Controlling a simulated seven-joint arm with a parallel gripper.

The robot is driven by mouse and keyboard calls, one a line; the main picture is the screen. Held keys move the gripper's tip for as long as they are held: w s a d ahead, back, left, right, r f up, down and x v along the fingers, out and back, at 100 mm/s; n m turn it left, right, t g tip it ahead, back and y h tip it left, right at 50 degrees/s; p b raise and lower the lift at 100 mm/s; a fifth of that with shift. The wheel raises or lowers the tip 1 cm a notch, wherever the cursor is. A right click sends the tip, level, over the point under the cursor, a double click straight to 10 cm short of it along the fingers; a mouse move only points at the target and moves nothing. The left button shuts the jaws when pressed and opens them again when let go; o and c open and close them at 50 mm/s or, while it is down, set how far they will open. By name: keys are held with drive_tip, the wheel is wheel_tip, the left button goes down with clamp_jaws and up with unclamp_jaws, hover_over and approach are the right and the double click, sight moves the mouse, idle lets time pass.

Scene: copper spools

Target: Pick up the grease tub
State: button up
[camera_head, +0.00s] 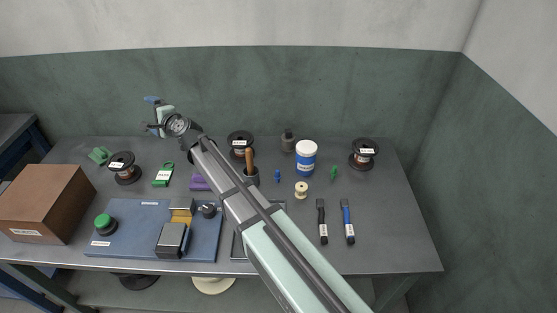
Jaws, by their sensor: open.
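The tub that looks like the grease tub (306,160) is a blue cylinder with a white lid and a white label; the print is too small to read. It stands upright at the back of the table, right of the middle. My gripper (147,114) is open, raised near the back left of the table, far to the left of the tub. Nothing shows between its fingers. My arm crosses the view left of the tub and does not cover it.
Copper spools (363,154) stand at the back right and left. A dark jar (288,141) stands close to the tub's left, and a small cream spool (301,190) in front. Two marker-like tools (347,222) lie front right. A brown box (46,204) and blue board (142,216) fill the left.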

drive_tip(key=w+d+r+m+t, duration=0.1)
drive_tip(key=w+d+r+m, duration=0.15)
drive_tip(key=d, duration=1.05)
drive_tip(key=w+d+r+m+t+y, duration=0.1)
drive_tip(key=w+d+m+t, duration=0.15)
drive_tip(key=d, duration=1.15)
drive_tip(key=w+d+r+m, duration=0.1)
drive_tip(key=d+r+m, duration=0.15)
drive_tip(key=d, duration=1.05)
drive_tip(key=m+t+h, duration=0.1)
drive_tip(key=m+h, duration=0.3)
drive_tip(key=m, duration=0.7)
hover_over(312, 163)
drive_tip(key=x, duration=0.2)
drive_tip(key=f, duration=1.6)
drive_tip(key=shift+a+f, duration=0.1)
drive_tip(key=shift+a, duration=0.15)
drive_tip(key=shift+s+d+f, duration=0.1)
drive_tip(key=shift+f, duration=1.95)
wheel_tip(312, 163, down, 3)
drive_tip(key=shift+f, duration=0.1)
drive_tip(key=shift+x, duration=1)
drive_tip(key=shift+w+a, duration=0.3)
drive_tip(key=shift+w, duration=0.15)
